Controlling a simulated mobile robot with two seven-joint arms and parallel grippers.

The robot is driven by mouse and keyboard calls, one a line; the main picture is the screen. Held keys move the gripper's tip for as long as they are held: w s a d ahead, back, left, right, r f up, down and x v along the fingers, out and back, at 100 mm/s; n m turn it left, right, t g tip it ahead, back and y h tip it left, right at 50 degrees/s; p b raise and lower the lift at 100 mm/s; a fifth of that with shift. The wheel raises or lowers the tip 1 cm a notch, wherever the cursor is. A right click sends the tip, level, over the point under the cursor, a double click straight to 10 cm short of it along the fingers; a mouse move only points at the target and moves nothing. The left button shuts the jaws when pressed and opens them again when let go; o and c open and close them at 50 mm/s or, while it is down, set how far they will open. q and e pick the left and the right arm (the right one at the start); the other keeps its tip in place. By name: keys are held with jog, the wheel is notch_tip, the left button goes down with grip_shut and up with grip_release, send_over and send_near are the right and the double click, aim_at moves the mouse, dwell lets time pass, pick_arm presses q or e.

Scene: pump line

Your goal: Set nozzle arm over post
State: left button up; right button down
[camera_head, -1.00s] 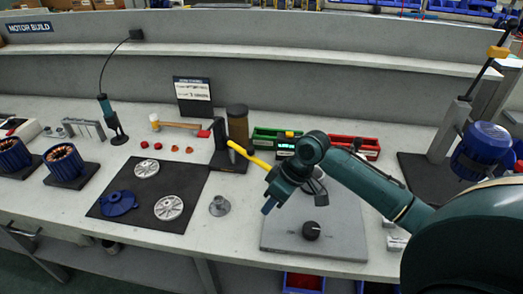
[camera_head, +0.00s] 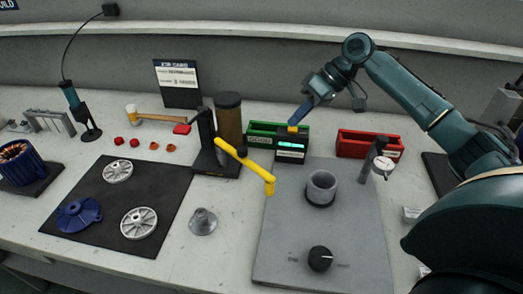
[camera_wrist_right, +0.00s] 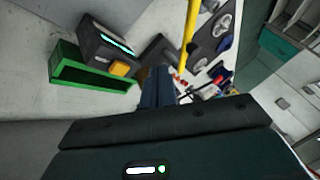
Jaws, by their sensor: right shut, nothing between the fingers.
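The yellow nozzle arm (camera_head: 243,162) reaches out from the black stand (camera_head: 207,155) beside a brown cylinder (camera_head: 229,122). Its bent tip points down over the left edge of the grey plate. The likely post, a short grey hollow cylinder (camera_head: 321,187), stands upright on the plate, to the right of the tip and apart from it. My right gripper (camera_head: 294,122) is shut and empty, behind the plate near a black box with a yellow button (camera_head: 292,143). In the right wrist view, its fingers (camera_wrist_right: 157,84) are together and the yellow arm (camera_wrist_right: 189,35) shows beyond them. My left gripper is not in view.
The grey plate (camera_head: 280,235) also carries a black knob (camera_head: 320,259) and a dial gauge (camera_head: 383,167) on a post. A green bin (camera_head: 262,132) and a red bin (camera_head: 352,144) stand behind. A grey flanged part (camera_head: 203,221) sits left of the plate.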

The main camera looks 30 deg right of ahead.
aim_at(242, 161)
jog(key=a+f+p, duration=0.1)
jog(key=a+f, duration=0.7)
jog(key=a, duration=0.1)
jog(key=shift+w+a, duration=0.25)
jog(key=shift+w, duration=0.15)
jog(key=shift+a, duration=0.1)
